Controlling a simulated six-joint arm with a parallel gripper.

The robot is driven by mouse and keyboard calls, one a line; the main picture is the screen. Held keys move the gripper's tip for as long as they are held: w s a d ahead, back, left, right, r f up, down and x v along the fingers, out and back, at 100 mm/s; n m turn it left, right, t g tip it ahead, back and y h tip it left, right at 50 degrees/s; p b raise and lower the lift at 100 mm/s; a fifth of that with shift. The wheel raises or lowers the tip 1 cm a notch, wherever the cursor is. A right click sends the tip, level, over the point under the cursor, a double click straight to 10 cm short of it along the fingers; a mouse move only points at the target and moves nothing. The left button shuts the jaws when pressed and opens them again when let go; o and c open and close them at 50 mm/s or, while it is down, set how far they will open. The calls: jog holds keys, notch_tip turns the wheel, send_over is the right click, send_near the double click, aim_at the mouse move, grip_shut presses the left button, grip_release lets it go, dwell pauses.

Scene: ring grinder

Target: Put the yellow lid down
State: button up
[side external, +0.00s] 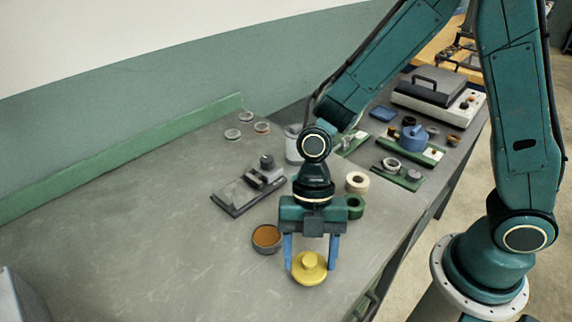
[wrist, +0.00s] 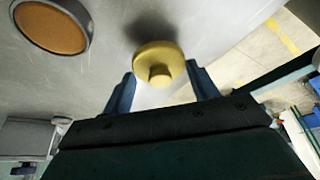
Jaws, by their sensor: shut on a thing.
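The yellow lid (side external: 309,268) is a round disc with a knob on top. My gripper (side external: 310,268) points down and is shut on it, with one blue finger on each side. In the wrist view the lid (wrist: 158,62) sits between the two fingertips (wrist: 160,80), knob towards the camera. A dark shadow lies on the table beside it in that view, and the lid looks a little above the grey table (side external: 130,240). The exact height is hard to tell.
A round dark container with orange-brown contents (side external: 267,238) stands just left of my gripper; it also shows in the wrist view (wrist: 50,27). A grey device (side external: 248,188), a cream roll (side external: 357,182) and a green ring (side external: 354,207) stand behind.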

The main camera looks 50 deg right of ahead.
jog(key=shift+f, duration=0.95)
jog(key=shift+f, duration=0.15)
jog(key=o, duration=0.9)
jog(key=shift+o, duration=0.2)
jog(key=shift+r, duration=0.2)
jog(key=v, duration=1.2)
